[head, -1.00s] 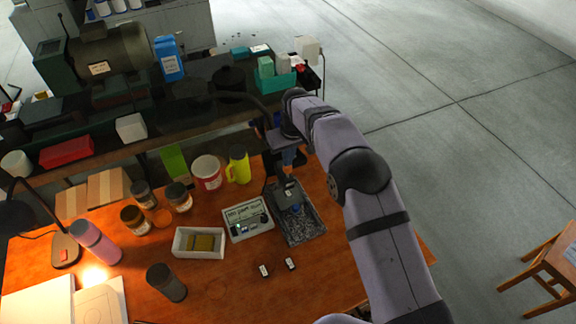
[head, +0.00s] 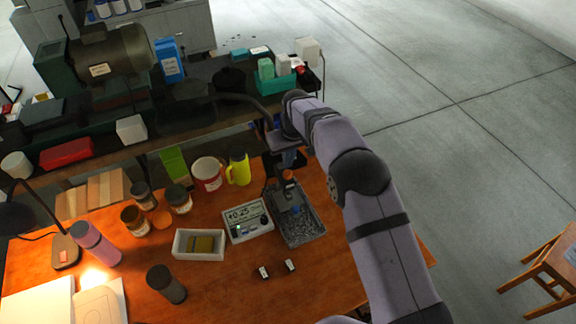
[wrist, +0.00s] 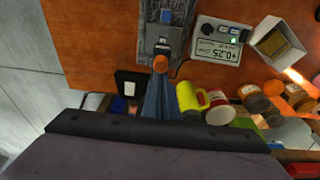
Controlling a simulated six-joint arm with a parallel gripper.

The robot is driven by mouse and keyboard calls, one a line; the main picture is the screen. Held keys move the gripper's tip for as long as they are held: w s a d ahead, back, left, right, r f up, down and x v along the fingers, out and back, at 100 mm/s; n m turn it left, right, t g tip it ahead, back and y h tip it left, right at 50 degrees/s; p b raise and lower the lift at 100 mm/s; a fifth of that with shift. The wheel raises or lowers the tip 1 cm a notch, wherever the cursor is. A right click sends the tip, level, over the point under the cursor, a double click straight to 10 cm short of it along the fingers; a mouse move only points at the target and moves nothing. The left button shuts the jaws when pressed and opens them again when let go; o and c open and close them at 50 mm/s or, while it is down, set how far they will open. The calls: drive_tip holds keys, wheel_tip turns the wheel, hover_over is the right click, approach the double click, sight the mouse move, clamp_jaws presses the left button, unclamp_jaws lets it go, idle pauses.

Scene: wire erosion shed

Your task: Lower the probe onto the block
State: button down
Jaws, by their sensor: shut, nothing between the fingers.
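My gripper (head: 288,163) is shut and empty, above the far end of a grey tray (head: 314,236). In the wrist view its blue fingers (wrist: 160,78) point at an orange knob (wrist: 161,63), right by the tips; contact cannot be told. The orange knob also shows in the head view (head: 288,174). A dark probe holder (wrist: 163,46) lies just beyond the knob, by the grey block (wrist: 167,17) in the tray. The gap between probe and block cannot be made out. A readout box (head: 246,220) beside the tray shows +0.25.
A white box (head: 199,254) stands left of the readout. A yellow mug (head: 238,170), a red-and-white tub (head: 207,174) and several jars stand behind. Two small black-and-white pieces (head: 264,272) (head: 290,265) lie in front. The table's front right is mostly clear.

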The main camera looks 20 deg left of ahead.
drive_tip(key=shift+r+p, duration=1.8)
drive_tip(key=shift+r, duration=1.2)
drive_tip(key=s+d+f+m+g+h, duration=0.2)
drive_tip(key=s+d+f+g+h, duration=0.1)
drive_tip(key=s+d+f, duration=0.95)
drive_tip(key=s+d+r+m+g+b, duration=0.15)
drive_tip(key=s+d+r, duration=0.25)
drive_tip(key=s+d, duration=0.55)
drive_tip(key=s+d+r+m+b, duration=0.2)
drive_tip(key=s+d+r, duration=0.2)
drive_tip(key=s+d, duration=0.55)
drive_tip(key=w+d+r+m+t+y+b, duration=0.1)
drive_tip(key=w+d+r+m+t+b, duration=0.1)
drive_tip(key=d, duration=0.4)
drive_tip(key=shift+w+d+r+m+t, duration=0.4)
drive_tip(key=shift+w+r+m, duration=0.3)
drive_tip(key=shift+w, duration=0.55)
